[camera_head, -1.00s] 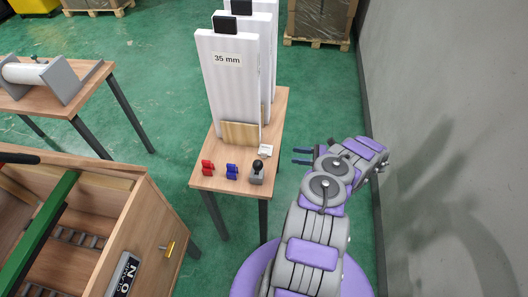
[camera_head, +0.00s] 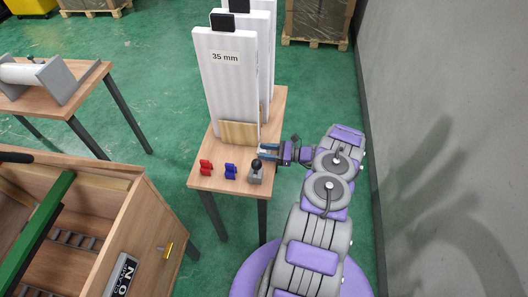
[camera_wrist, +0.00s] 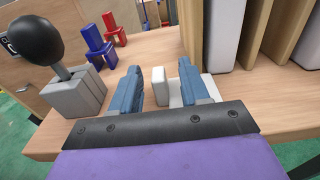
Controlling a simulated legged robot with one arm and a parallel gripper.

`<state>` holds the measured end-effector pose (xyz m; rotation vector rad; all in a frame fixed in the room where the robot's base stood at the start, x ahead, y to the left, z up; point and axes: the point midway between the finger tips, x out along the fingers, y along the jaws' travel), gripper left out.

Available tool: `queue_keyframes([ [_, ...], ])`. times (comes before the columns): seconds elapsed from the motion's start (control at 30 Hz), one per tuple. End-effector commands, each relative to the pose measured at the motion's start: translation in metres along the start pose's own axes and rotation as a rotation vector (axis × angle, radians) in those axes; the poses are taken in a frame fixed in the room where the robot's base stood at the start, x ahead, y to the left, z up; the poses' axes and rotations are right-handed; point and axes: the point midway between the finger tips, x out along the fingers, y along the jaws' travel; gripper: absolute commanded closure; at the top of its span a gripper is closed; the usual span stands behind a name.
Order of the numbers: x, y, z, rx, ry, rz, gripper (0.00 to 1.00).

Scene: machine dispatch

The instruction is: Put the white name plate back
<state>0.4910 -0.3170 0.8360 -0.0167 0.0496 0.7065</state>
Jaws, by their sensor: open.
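A small white piece (camera_wrist: 159,88), which looks like the white name plate, stands on the small wooden table (camera_head: 240,182). In the wrist view it sits between the two blue fingers of my gripper (camera_wrist: 160,82), with a visible gap to the left finger. A white part also shows under and beside the right finger. My gripper (camera_head: 267,151) is open, low over the table's right edge. In the head view it hides most of the white piece. I cannot tell whether the right finger touches it.
A tall white panel marked 35 mm (camera_head: 228,90) stands close behind my gripper. A grey block with a black knob (camera_head: 255,173) is close in front, beside blue (camera_head: 230,171) and red (camera_head: 205,168) figures. A wooden box (camera_head: 150,225) stands at lower left; a grey wall (camera_head: 440,130) is at right.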

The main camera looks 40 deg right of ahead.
Motion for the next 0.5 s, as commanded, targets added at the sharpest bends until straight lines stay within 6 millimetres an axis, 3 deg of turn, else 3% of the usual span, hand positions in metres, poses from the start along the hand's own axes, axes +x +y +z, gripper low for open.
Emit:
queue_keyframes([
  [0.13,0.0112,0.0004,0.0010,-0.001,-0.001,0.000,0.54],
  [0.37,0.0125,0.0004,0.0010,0.000,-0.001,0.000,0.54],
  [0.5,0.0125,0.0004,0.0010,0.000,-0.001,0.000,0.66],
])
